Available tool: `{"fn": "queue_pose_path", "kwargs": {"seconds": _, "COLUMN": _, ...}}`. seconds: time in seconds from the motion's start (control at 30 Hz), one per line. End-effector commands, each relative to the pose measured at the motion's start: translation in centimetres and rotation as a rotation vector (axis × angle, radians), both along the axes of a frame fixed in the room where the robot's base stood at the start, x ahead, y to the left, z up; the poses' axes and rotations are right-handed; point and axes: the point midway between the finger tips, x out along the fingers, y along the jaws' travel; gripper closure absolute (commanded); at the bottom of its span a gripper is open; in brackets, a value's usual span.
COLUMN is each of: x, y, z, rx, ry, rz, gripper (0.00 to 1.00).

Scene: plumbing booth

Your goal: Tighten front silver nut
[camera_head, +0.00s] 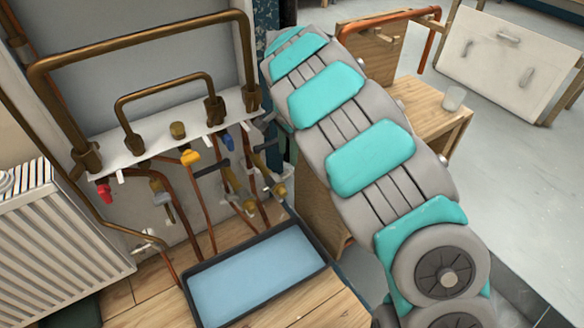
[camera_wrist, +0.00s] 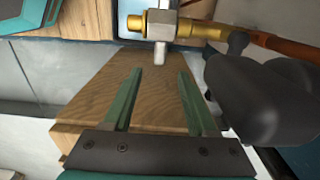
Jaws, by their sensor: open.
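In the wrist view, a silver fitting (camera_wrist: 161,27) with a short silver stub stands just beyond my fingertips, joined to a brass fitting (camera_wrist: 203,30). Whether this is the front silver nut I cannot tell. My gripper (camera_wrist: 160,76) has its two green fingers apart with nothing between them. The fitting is ahead of the gap, and the fingers do not appear to touch it. In the head view my arm covers the gripper. Small silver parts (camera_head: 162,198) show on the pipes there, but which one is the front silver nut is unclear.
A dark rounded part (camera_wrist: 265,95) sits close on the right in the wrist view, near a copper pipe (camera_wrist: 288,45). In the head view, a white manifold plate (camera_head: 150,143) carries brass pipes and coloured valves. A blue tray (camera_head: 255,278) lies below; a radiator (camera_head: 60,240) stands left.

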Motion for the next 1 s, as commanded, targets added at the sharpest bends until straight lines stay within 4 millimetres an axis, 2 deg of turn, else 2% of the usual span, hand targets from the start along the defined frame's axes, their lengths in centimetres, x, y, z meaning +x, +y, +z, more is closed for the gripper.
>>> {"fn": "queue_pose_path", "kwargs": {"seconds": 0.5, "x": 0.0, "y": 0.0, "z": -6.7, "rx": 0.0, "ry": 0.001, "rz": 0.001, "gripper": 0.43}}
{"fn": "queue_pose_path", "kwargs": {"seconds": 0.8, "x": 0.0, "y": 0.0, "z": -7.3, "rx": 0.001, "ry": 0.0, "rz": 0.001, "gripper": 0.43}}
{"fn": "queue_pose_path", "kwargs": {"seconds": 0.87, "x": 0.0, "y": 0.0, "z": -7.3, "rx": 0.001, "ry": 0.0, "rz": 0.0, "gripper": 0.47}}
{"fn": "queue_pose_path", "kwargs": {"seconds": 1.0, "x": 0.0, "y": 0.0, "z": -7.3, "rx": 0.001, "ry": 0.0, "rz": 0.0, "gripper": 0.63}}
